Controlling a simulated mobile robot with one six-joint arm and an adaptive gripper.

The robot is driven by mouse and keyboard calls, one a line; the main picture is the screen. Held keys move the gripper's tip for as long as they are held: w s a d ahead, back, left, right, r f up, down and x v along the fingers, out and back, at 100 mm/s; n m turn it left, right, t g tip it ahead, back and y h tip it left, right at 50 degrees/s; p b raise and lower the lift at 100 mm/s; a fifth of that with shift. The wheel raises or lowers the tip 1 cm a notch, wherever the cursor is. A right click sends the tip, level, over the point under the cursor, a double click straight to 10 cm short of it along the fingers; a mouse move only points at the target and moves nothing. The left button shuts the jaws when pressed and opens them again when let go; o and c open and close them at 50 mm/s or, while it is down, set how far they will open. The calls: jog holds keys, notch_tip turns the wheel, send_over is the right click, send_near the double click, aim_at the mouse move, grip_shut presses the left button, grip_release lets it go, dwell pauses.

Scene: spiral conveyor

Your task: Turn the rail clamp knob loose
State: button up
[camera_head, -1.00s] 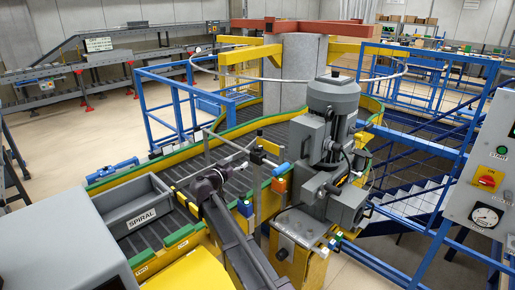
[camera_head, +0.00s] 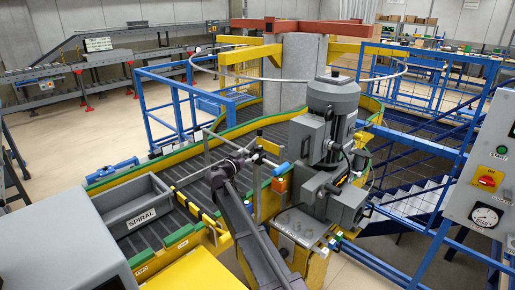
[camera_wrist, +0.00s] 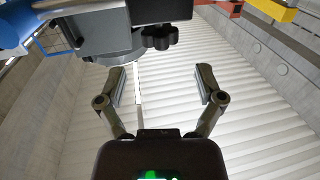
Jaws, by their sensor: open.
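The black lobed clamp knob (camera_wrist: 160,37) shows in the wrist view, on the side of a dark grey clamp block (camera_wrist: 120,42). My gripper (camera_wrist: 158,80) is open and empty, with its two fingers spread apart. The knob appears above the gap between the fingertips in that picture, and nothing touches it. In the head view the dark clamp (camera_head: 258,156) sits on an upright post by the guide rail, at the conveyor's near side. My gripper (camera_head: 243,152) is just left of it there, small and partly hidden by my wrist.
A grey motor unit (camera_head: 333,115) stands close right of the clamp. Orange and blue sensors (camera_head: 279,180) sit below it. A grey SPIRAL bin (camera_head: 130,208) lies on the roller conveyor to the left. A control panel (camera_head: 485,180) stands far right.

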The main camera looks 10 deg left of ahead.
aim_at(255, 149)
jog(key=shift+x, duration=3.5)
jog(key=c, duration=1.2)
